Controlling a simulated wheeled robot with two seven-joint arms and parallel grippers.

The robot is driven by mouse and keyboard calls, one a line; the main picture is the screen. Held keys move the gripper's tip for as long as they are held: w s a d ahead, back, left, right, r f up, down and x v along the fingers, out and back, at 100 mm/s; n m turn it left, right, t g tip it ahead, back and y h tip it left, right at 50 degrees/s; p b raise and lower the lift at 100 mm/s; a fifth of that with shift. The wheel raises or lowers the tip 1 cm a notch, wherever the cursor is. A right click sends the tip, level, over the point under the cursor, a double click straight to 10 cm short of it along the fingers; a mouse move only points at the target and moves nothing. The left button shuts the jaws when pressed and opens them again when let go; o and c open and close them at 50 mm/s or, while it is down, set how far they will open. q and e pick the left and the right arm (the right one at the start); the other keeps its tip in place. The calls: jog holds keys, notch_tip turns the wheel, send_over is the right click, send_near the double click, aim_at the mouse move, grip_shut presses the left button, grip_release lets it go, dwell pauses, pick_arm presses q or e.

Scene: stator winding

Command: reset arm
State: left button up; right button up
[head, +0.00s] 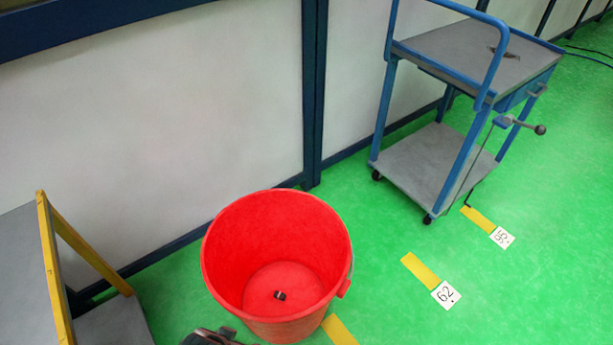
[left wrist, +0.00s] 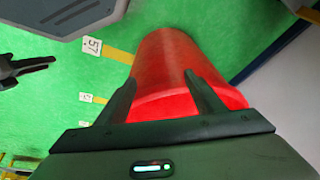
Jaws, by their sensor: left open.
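My left gripper (left wrist: 160,76) is open, with its two dark fingers spread and nothing between them. The red bucket (left wrist: 160,50) lies beyond the fingers in the left wrist view. In the head view the red bucket (head: 225,265) stands upright on the floor with a small dark part (head: 280,296) on its bottom. A dark piece of an arm shows at the bottom edge, beside the bucket's left side. In the left wrist view a second dark gripper, seemingly my right one (left wrist: 45,63), shows at the left edge. Its jaw opening is unclear.
A blue trolley (head: 435,160) with grey shelves stands at the upper right. A yellow-edged grey stand (head: 45,270) is at the lower left. A white wall panel (head: 150,130) runs behind. Green floor with yellow marks and number cards is clear right of the bucket.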

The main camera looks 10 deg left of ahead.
pick_arm(q)
notch_tip(320, 180, down, 24)
jog(key=s+d+t, duration=0.1)
jog(key=s+d, duration=0.1)
jog(key=shift+d+h, duration=0.15)
jog(key=shift+h, duration=0.25)
